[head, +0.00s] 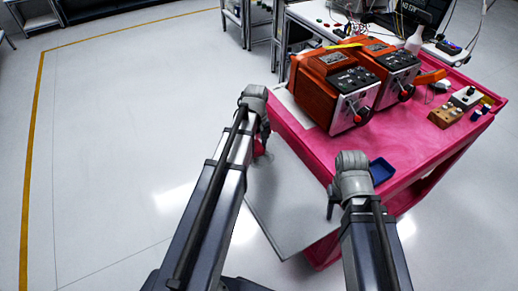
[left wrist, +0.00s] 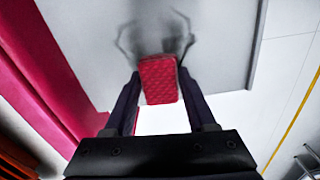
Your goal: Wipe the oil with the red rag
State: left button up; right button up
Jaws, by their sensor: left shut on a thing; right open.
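The red rag (left wrist: 158,82) is a small quilted red pad between the fingers of my left gripper (left wrist: 158,76) in the left wrist view. In the head view a bit of the rag (head: 259,148) shows beneath my left gripper (head: 263,139), at the left side of a grey panel (head: 290,205). My left gripper is shut on the rag. I cannot tell if the rag touches the panel. A darker grey patch (head: 264,160) lies by the rag; whether it is oil or shadow is unclear. My right gripper (head: 331,205) is open over the panel's right part.
Benches with equipment stand behind. The white floor at the left is clear.

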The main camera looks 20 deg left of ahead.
aim_at(272, 165)
pick_arm(q)
jog(key=shift+w+d, duration=0.1)
jog(key=shift+w+d+f, duration=0.1)
jog(key=shift+w+d, duration=0.5)
pick_arm(e)
jog(key=shift+s+f, duration=0.1)
pick_arm(q)
jog(key=shift+s+d, duration=0.6)
jog(key=shift+d, duration=0.15)
jog(key=shift+s+d, duration=0.55)
jog(key=shift+d, duration=0.2)
jog(key=shift+s+d, duration=1.2)
jog(key=shift+d, duration=0.15)
